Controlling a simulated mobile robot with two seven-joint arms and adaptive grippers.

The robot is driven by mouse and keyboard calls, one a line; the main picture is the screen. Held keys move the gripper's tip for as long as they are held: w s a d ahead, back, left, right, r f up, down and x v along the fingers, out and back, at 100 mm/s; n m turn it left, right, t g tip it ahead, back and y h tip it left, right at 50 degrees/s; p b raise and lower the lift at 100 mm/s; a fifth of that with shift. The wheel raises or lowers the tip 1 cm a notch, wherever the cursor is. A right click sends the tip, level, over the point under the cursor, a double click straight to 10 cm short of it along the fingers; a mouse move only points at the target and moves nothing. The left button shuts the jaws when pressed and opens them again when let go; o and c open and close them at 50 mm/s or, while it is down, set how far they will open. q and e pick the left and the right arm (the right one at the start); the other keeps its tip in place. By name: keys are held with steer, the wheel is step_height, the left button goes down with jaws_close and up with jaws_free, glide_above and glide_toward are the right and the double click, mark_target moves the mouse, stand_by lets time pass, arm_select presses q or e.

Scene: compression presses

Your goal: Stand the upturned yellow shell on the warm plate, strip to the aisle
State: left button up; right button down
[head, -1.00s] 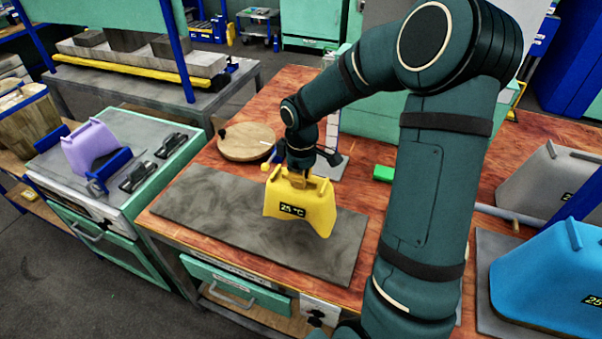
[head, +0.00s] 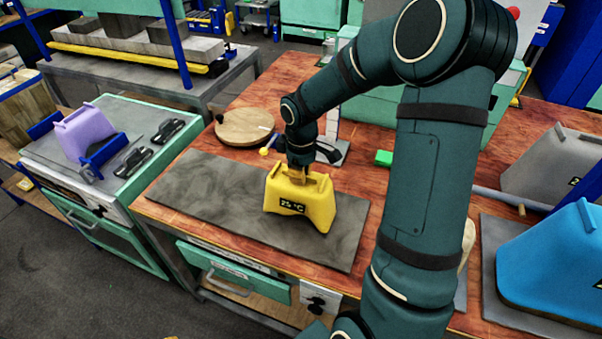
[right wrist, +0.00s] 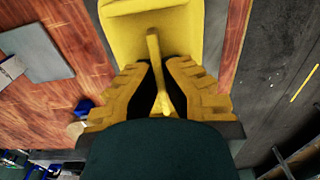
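The yellow shell (head: 318,208) stands upright, wide end down, over the long dark grey plate (head: 215,190) on the wooden bench, and its lower edge appears to meet the plate. Its black strip, reading about 25 °C, faces the bench's front edge and the floor. My right gripper (head: 298,172) is above the shell, fingers pointing down at its top. In the right wrist view, the yellow fingers of the gripper (right wrist: 160,75) close on the narrow bar on top of the shell (right wrist: 150,22). My left gripper is not in view.
A blue shell (head: 550,255) and a grey shell (head: 550,165) stand at right. A lilac shell (head: 85,133) sits on the left unit. The plate's left half is clear.

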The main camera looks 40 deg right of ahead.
steer(key=shift+f+b, duration=0.4)
steer(key=shift+f, duration=0.15)
steer(key=c, duration=1.1)
jaws_free()
steer(key=shift+o, duration=0.2)
steer(key=shift+r, duration=0.1)
step_height(320, 180, up, 12)
